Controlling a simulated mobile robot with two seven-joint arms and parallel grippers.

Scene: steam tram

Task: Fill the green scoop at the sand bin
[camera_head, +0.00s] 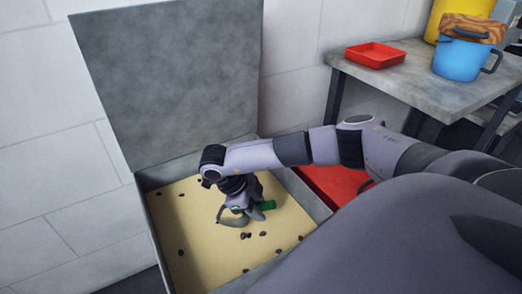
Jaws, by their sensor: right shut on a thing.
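The sand bin (149,221) is an open grey box with its lid raised against the wall. It holds pale yellow sand (205,243) with several small dark lumps scattered on top. My right gripper (241,214) is inside the bin, pointing down, low over the sand. It is shut on the green scoop (267,205); only a short green part shows beside the fingers. The rest of the scoop is hidden or too small to make out, and I cannot tell whether it holds sand. My left gripper is not in view.
The bin's raised grey lid (170,85) stands behind my arm. A grey table (430,90) at the right carries a red tray (375,55) and a blue pot (462,58). A red thing (332,182) lies right of the bin, partly behind my arm.

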